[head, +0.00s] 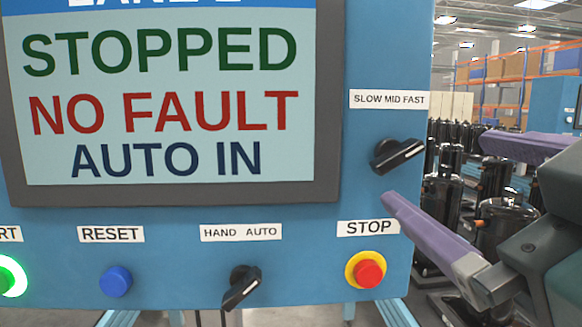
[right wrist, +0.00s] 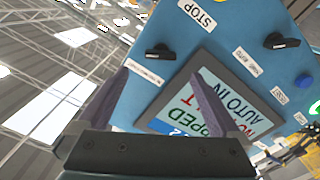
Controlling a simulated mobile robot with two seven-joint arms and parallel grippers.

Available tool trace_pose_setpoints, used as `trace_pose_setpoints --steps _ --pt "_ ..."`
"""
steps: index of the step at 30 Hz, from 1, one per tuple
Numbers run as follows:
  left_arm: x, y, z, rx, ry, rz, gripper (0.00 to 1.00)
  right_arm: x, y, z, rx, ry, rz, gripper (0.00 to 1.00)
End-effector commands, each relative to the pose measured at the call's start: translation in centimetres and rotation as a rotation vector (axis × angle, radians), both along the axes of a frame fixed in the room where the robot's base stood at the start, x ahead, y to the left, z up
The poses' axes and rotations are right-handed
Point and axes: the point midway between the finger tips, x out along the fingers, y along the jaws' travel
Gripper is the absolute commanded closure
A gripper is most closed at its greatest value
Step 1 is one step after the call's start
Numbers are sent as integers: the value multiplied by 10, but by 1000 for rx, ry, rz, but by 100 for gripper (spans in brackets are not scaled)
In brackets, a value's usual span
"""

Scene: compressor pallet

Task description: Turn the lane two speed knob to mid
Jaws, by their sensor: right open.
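The speed knob (head: 397,155) is a black lever knob on the blue panel, under a label reading SLOW MID FAST (head: 389,100). Its handle slants, with the white-marked end pointing right and a little up, toward the FAST side. My right gripper (head: 436,170) is open and empty, just right of the knob, its purple fingers spread and not touching it. In the right wrist view the panel is turned over; the knob (right wrist: 160,51) appears beyond and between the open fingertips (right wrist: 160,74). My left gripper is out of view.
The screen (head: 165,95) reads STOPPED, NO FAULT, AUTO IN. Below the speed knob is a red STOP button (head: 369,273) with a yellow collar. A HAND AUTO knob (head: 242,287) and blue RESET button (head: 115,281) sit further left. Black compressors (head: 507,228) stand behind my right gripper.

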Motion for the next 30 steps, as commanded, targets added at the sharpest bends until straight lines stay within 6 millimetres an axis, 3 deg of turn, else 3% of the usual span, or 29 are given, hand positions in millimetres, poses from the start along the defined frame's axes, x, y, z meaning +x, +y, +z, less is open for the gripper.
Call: trace_pose_setpoints --steps 1,4,12,26,30 --pt "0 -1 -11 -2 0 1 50 6 0 -3 0 -8 1 0" --pt "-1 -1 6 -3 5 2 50 27 1 5 -3 0 1 0" --pt "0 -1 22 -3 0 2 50 68 3 2 0 2 1 0" --pt "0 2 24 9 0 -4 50 80 3 -1 1 2 1 0" --pt "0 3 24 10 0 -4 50 80 3 -1 1 2 1 16"
